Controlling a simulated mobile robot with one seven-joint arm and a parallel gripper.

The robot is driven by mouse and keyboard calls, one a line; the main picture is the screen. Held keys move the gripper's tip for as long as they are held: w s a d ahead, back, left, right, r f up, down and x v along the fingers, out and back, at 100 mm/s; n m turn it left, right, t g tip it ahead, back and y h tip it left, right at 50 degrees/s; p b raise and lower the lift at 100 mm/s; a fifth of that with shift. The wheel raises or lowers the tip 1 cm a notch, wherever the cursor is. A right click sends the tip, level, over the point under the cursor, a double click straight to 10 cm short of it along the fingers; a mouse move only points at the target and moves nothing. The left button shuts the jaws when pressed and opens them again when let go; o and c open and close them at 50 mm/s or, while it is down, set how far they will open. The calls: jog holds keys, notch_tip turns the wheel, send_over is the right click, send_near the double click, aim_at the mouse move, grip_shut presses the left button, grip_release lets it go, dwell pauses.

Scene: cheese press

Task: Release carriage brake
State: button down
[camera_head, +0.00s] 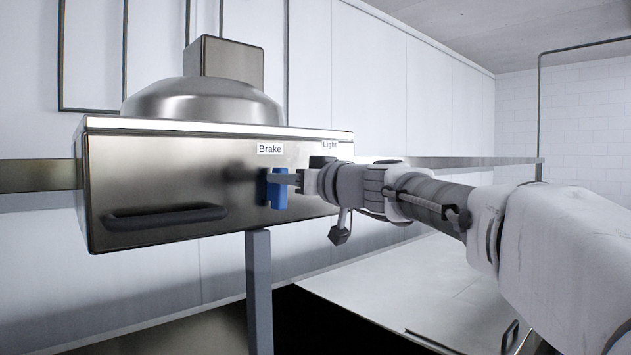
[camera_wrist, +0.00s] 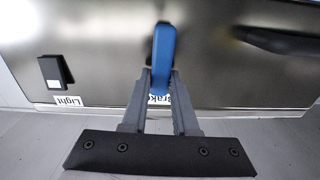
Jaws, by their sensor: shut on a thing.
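The blue brake lever (camera_head: 277,190) sits on the front face of the steel carriage (camera_head: 180,170), under the "Brake" label (camera_head: 270,149). My gripper (camera_head: 278,179) reaches in from the right with its fingertips at the lever. In the wrist view the blue lever (camera_wrist: 163,60) stands between the two grey fingers (camera_wrist: 161,84), which are shut on it. The fingers partly cover the "Brake" label there. The lever's mount on the panel is partly hidden.
A black "Light" switch (camera_head: 321,161) is right of the brake, close to my gripper. A dark bar handle (camera_head: 165,217) is at the panel's lower left. A grey post (camera_head: 259,290) stands below the carriage. A pale flat surface (camera_head: 400,280) lies below my arm.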

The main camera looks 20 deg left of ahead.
jog(key=shift+w+d+f+m+b, duration=0.15)
jog(key=shift+w+f+m+b, duration=0.3)
jog(key=shift+m, duration=2.4)
jog(key=shift+w+d+f+m+b, duration=0.2)
jog(key=shift+m+b, duration=0.4)
jog(key=shift+m, duration=2.3)
jog(key=shift+w+d+f+m+b, duration=0.15)
jog(key=shift+f+m+b, duration=0.35)
jog(key=shift+m, duration=2.35)
jog(key=shift+r, duration=0.1)
jog(key=c, duration=0.7)
grip_release()
jog(key=b+v, duration=0.4)
jog(key=v, duration=1.3)
jog(key=shift+s+d+b, duration=0.1)
jog(key=shift+d+b, duration=0.05)
jog(key=shift+b, duration=0.2)
